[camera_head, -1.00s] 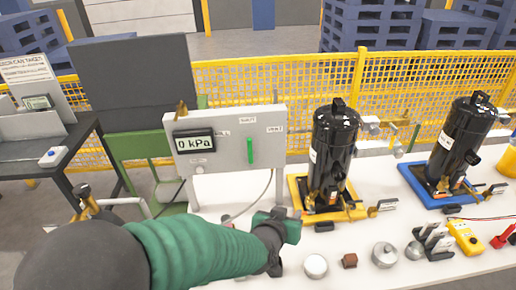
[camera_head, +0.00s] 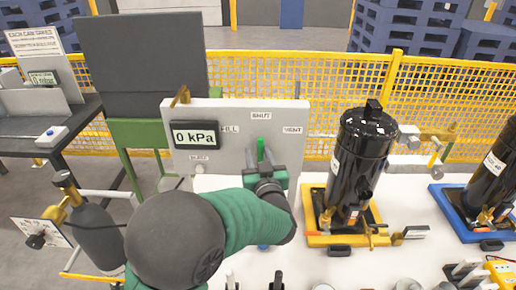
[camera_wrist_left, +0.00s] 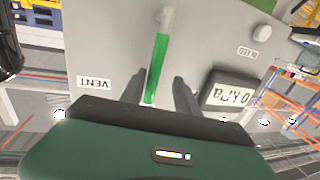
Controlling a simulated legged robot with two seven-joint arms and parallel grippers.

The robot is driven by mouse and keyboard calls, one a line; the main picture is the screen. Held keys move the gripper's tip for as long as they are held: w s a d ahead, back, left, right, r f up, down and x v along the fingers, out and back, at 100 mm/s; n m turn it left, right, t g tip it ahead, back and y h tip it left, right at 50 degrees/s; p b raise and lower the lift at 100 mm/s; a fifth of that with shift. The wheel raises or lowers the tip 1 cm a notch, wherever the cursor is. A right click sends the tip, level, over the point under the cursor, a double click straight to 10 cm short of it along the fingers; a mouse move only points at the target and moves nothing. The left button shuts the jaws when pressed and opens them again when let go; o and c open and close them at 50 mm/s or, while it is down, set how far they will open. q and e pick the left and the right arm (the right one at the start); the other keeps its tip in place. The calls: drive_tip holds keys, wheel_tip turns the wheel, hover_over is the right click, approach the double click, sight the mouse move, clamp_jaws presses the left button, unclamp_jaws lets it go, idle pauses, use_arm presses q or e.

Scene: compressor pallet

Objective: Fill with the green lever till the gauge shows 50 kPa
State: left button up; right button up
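The green lever (camera_head: 261,150) is on the grey panel (camera_head: 290,172) and points up toward the SHUT label, between FILL and VENT. The gauge (camera_head: 195,135) reads 0 kPa. My left gripper (camera_head: 263,166) is at the panel front, hiding the lower lever in the head view. In the left wrist view, which shows the panel upside down, its grey fingers (camera_wrist_left: 165,92) are apart. The green lever (camera_wrist_left: 157,68) stands between them, closer to the left finger in the picture. The gauge (camera_wrist_left: 231,94) is beside the right finger. My right gripper cannot be made out.
A black compressor (camera_head: 362,155) stands on a yellow tray (camera_head: 318,240) right of the panel. Another stands on a blue tray (camera_head: 450,215) farther right. Two dark tips of unclear nature show at the bottom edge. Yellow mesh fencing (camera_head: 290,85) runs behind.

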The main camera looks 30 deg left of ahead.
use_arm(q)
drive_tip(key=shift+x, duration=1)
drive_tip(key=shift+w+a, duration=0.15)
drive_tip(key=shift+w+d+r, duration=0.15)
drive_tip(key=shift+d+r, duration=0.05)
drive_tip(key=shift+d, duration=0.2)
drive_tip(key=shift+w+d+r, duration=0.15)
drive_tip(key=shift+d, duration=0.3)
drive_tip(key=shift+d+r, duration=0.1)
drive_tip(key=shift+d, duration=0.3)
drive_tip(key=shift+c, duration=0.2)
drive_tip(key=shift+s+a+f, duration=0.1)
drive_tip(key=shift+a, duration=0.45)
drive_tip(key=shift+a+f, duration=0.15)
drive_tip(key=shift+a, duration=0.4)
clamp_jaws()
drive_tip(key=shift+w+d, duration=0.2)
drive_tip(key=shift+d, duration=0.25)
use_arm(e)
drive_tip(key=shift+d, duration=0.45)
use_arm(q)
drive_tip(key=shift+s+a, duration=0.1)
drive_tip(key=shift+a, duration=0.05)
use_arm(e)
drive_tip(key=shift+a, duration=0.15)
use_arm(q)
drive_tip(key=shift+f, duration=0.15)
